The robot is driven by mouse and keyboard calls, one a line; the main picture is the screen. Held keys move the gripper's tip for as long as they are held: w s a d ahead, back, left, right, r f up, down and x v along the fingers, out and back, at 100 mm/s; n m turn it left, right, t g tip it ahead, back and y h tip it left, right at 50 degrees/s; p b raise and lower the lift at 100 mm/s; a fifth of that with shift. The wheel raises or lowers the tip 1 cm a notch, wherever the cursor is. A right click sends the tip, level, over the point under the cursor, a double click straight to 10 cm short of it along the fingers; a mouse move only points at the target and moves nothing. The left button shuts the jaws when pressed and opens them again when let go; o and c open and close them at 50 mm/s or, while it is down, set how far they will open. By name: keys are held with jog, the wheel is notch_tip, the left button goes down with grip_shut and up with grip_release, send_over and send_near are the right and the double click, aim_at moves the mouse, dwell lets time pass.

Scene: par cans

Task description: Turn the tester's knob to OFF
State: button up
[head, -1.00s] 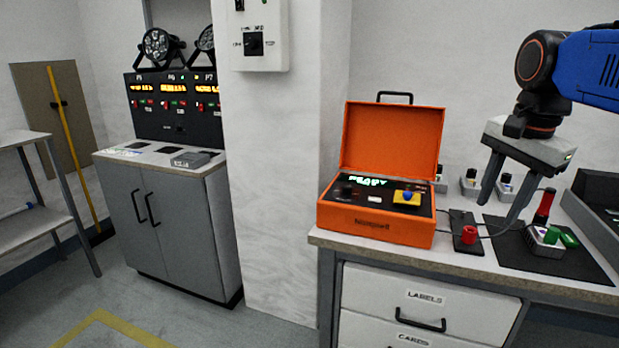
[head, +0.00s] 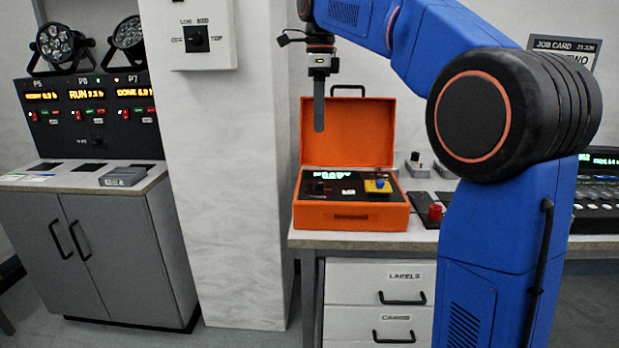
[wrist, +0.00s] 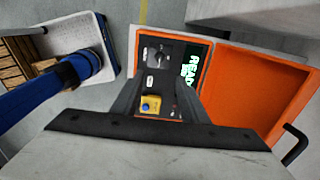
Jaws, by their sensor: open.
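The tester is an open orange case (head: 352,212) on the bench, with its lid raised at the back. Its black panel has a dark knob (head: 318,187) on the left, a green display that seems to read READY, and a yellow block with a blue button (head: 378,186). The knob (wrist: 160,58) also shows in the wrist view, beyond the fingers; its pointer setting is too small to read. My gripper (head: 319,128) is open and empty, fingers down, above the case in front of the lid. The wrist view shows the fingers (wrist: 161,92) apart over the panel.
A wall box with a black switch (head: 197,38) hangs on the pillar at left. A grey cabinet (head: 100,240) with lamps stands further left. A red button (head: 435,212) sits right of the case. The raised lid (head: 345,135) stands behind my gripper.

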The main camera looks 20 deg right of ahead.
aim_at(319, 183)
notch_tip(319, 183, down, 17)
jog(key=shift+r, duration=0.2)
dwell(0.3)
grip_shut()
